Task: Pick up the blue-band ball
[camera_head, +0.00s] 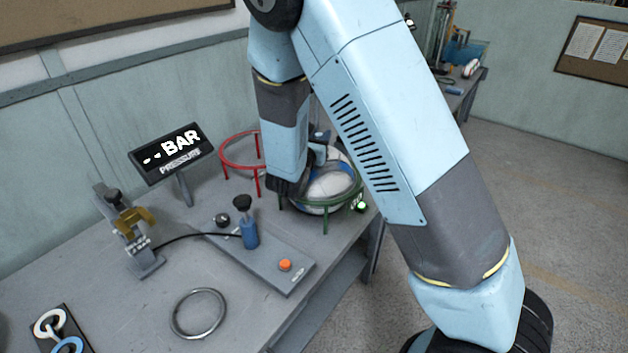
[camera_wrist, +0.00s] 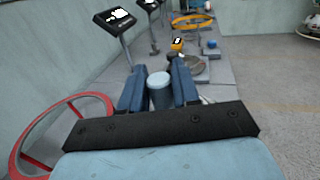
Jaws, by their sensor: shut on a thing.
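The blue-band ball (camera_head: 330,186), white with blue on it, sits within the green ring stand (camera_head: 325,228) in the head view, partly behind my arm. My gripper (camera_head: 318,148) is at the ball's upper left side, mostly hidden by my arm. In the wrist view, my gripper's dark blue fingers (camera_wrist: 158,84) are closed around a short pale-blue cylinder (camera_wrist: 160,94), at the ball's place. How the cylinder joins the ball is hidden. The ball appears still in the stand.
An empty red ring stand (camera_head: 237,168) is left of the ball. A pressure display (camera_head: 172,153), a blue pump (camera_head: 249,233) with an orange button (camera_head: 285,265), a clamp (camera_head: 130,227) and a metal ring (camera_head: 198,313) occupy the table. Floor is open at right.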

